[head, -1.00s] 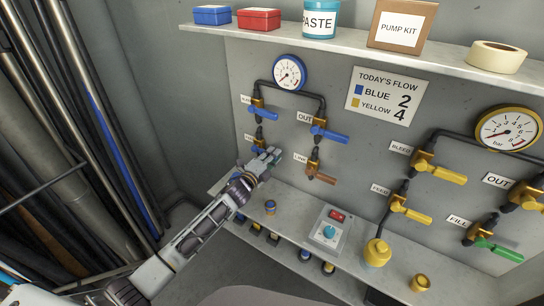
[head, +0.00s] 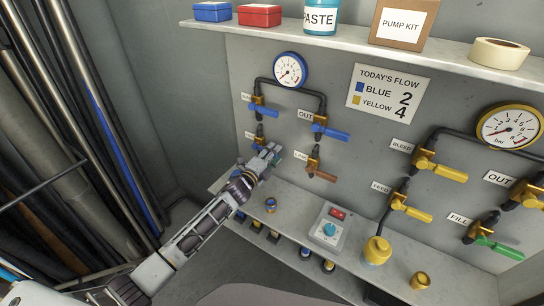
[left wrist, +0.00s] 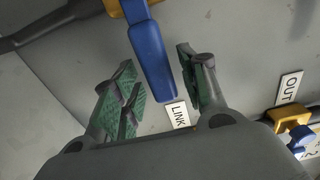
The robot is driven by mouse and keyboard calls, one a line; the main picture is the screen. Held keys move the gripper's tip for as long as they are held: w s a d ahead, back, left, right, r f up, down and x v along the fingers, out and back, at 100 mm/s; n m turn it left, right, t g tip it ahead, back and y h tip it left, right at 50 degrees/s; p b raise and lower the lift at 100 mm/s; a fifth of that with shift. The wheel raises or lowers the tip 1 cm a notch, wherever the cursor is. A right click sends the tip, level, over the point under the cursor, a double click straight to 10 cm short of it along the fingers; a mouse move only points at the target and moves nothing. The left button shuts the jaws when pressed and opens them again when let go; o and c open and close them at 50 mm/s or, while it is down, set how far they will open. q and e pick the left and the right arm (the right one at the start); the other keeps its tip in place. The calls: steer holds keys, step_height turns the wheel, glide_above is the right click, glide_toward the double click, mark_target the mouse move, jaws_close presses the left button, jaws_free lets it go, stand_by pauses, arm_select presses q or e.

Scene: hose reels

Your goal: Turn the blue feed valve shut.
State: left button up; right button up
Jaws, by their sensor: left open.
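The blue feed valve (head: 259,141) is the lower left valve on the blue pipe loop. Its label and handle are partly hidden by my left gripper (head: 268,154) in the head view. In the left wrist view, a blue lever handle (left wrist: 152,62) hangs from a brass body (left wrist: 128,8) and reaches into the gap between the green-padded fingers of my left gripper (left wrist: 158,92). The fingers are open, with space visible on both sides of the handle. My right gripper is in neither view.
A blue OUT valve (head: 330,132) and a brown-handled LINK valve (head: 319,173) sit close to the right. A blue bleed valve (head: 264,111) is above. A lower shelf (head: 290,205) holds a control box (head: 328,230). Yellow valves are farther right.

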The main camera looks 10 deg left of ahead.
arm_select(q)
steer(key=v, duration=1.2)
stand_by(0.7)
stand_by(0.6)
